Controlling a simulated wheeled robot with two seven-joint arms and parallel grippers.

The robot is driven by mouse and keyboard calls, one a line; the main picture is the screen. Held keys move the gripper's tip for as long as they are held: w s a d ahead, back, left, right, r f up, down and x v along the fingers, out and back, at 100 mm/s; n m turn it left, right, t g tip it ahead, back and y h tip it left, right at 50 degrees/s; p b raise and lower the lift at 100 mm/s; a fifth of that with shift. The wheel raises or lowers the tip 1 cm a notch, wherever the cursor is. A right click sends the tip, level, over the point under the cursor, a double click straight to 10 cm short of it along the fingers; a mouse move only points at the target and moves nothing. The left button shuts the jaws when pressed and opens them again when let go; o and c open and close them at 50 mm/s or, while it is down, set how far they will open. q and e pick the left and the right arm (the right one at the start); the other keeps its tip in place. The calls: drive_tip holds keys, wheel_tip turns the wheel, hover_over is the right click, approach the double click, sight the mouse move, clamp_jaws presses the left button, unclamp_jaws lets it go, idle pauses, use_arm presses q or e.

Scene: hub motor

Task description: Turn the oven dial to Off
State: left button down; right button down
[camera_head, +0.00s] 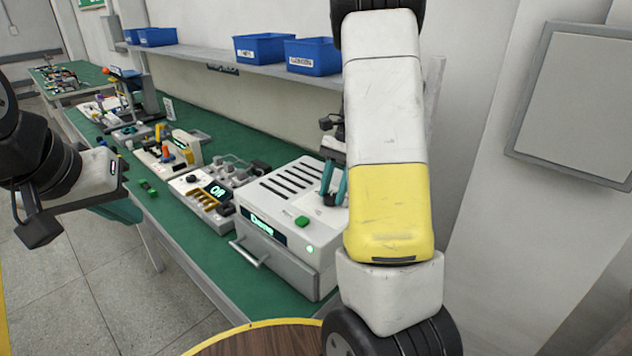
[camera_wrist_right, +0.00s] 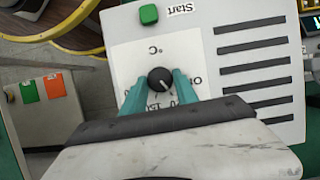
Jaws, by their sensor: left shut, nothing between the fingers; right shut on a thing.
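The oven (camera_head: 272,218) is a white box with dark vent slots, a lit front display and a handle below it. Its black dial (camera_wrist_right: 160,79) is on a white label panel with a °C mark and partly covered numbers. The pale pointer line on the dial slants toward the lower right in the right wrist view; the word it faces is unclear. My right gripper (camera_wrist_right: 160,84) is shut on the dial, a teal finger on each side. In the head view my right arm partly hides it. My left gripper (camera_head: 121,211) is shut and empty, left of the table, apart from the oven.
A green Start button (camera_head: 302,221) is on the oven's top; it also shows in the right wrist view (camera_wrist_right: 149,15). A device with an "Off" display (camera_head: 215,190) stands left of the oven. Blue bins (camera_head: 262,48) sit on the shelf above. More devices crowd the green table (camera_head: 187,230).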

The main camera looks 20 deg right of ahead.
drive_tip(key=n, duration=0.2)
drive_tip(key=n+g+h, duration=0.1)
drive_tip(key=n, duration=0.1)
drive_tip(key=shift+w+a, duration=0.1)
drive_tip(key=shift+w, duration=0.1)
drive_tip(key=shift+a+n+g+h, duration=0.15)
drive_tip(key=shift+n+h, duration=0.3)
drive_tip(key=shift+n, duration=0.7)
drive_tip(key=shift+n+g+h, duration=0.25)
drive_tip(key=shift+n+h, duration=0.2)
drive_tip(key=shift+n, duration=0.7)
drive_tip(key=c, duration=0.9)
unclamp_jaws()
drive_tip(key=shift+c, duration=0.2)
drive_tip(key=shift+r, duration=0.1)
